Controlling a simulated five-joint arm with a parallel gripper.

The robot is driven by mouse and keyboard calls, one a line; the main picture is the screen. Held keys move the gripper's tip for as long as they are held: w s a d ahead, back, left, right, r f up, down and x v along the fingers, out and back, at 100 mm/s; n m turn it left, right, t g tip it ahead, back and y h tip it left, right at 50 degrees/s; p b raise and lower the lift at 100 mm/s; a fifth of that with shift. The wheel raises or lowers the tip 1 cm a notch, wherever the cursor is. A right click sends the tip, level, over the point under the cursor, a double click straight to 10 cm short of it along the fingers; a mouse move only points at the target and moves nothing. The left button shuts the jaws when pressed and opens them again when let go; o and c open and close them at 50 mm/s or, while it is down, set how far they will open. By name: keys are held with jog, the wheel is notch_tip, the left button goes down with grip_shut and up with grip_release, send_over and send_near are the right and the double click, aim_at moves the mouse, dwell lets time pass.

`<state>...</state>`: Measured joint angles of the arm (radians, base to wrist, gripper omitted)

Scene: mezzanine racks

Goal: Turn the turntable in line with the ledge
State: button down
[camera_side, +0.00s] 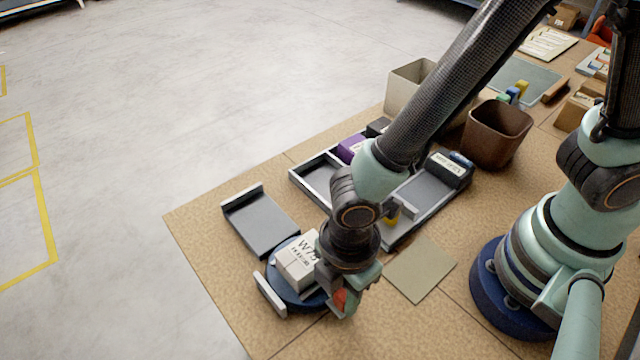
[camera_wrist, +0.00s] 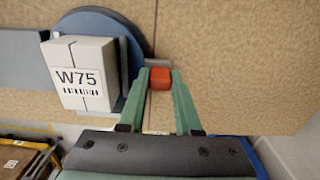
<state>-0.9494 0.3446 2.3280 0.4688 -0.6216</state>
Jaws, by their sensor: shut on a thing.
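The turntable (camera_side: 283,297) is a round dark blue disc with a pale rail along its front left edge in the side view. It also shows in the wrist view (camera_wrist: 138,42). A white box (camera_side: 296,259) marked W75 sits on it and also shows in the wrist view (camera_wrist: 84,78). The ledge, a grey plate (camera_side: 260,224) with a pale lip at its far end, lies beside the turntable. My gripper (camera_wrist: 161,76) is shut on a red handle (camera_wrist: 160,79) at the turntable's side. My wrist hides part of the turntable in the side view.
A grey tray (camera_side: 408,232) with several items lies behind my wrist. A flat olive square (camera_side: 420,268) is to its right. A brown bin (camera_side: 497,134) and a beige bin (camera_side: 404,88) stand farther back. The table edge is close on the left.

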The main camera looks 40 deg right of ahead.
jog(key=shift+d, duration=0.15)
dwell(0.6)
jog(key=shift+w+d+n, duration=0.15)
jog(key=shift+d+n, duration=0.55)
jog(key=shift+n, duration=0.35)
jog(key=shift+w+d+n, duration=0.15)
jog(key=shift+d+n, duration=0.55)
jog(key=shift+n, duration=0.35)
jog(key=shift+w+d+n, duration=0.2)
jog(key=shift+d+n, duration=0.2)
jog(key=shift+n, duration=0.2)
jog(key=shift+w+d+n, duration=0.2)
jog(key=shift+d+n, duration=0.2)
jog(key=shift+n, duration=0.2)
jog(key=shift+w+d+n, duration=0.55)
jog(key=shift+d+n, duration=0.15)
jog(key=shift+n, duration=0.5)
jog(key=shift+w+d+n, duration=0.6)
jog(key=shift+w+n, duration=0.1)
jog(key=shift+n, duration=0.5)
jog(key=shift+w+d+n, duration=0.4)
jog(key=shift+w+n, duration=0.4)
jog(key=shift+n, duration=0.3)
jog(key=shift+w+d+n, duration=0.2)
jog(key=shift+w+n, duration=0.5)
jog(key=shift+n, duration=0.3)
jog(key=shift+w+d+n, duration=0.1)
jog(key=shift+w+n, duration=0.7)
jog(key=shift+n, duration=0.3)
jog(key=shift+w, duration=0.2)
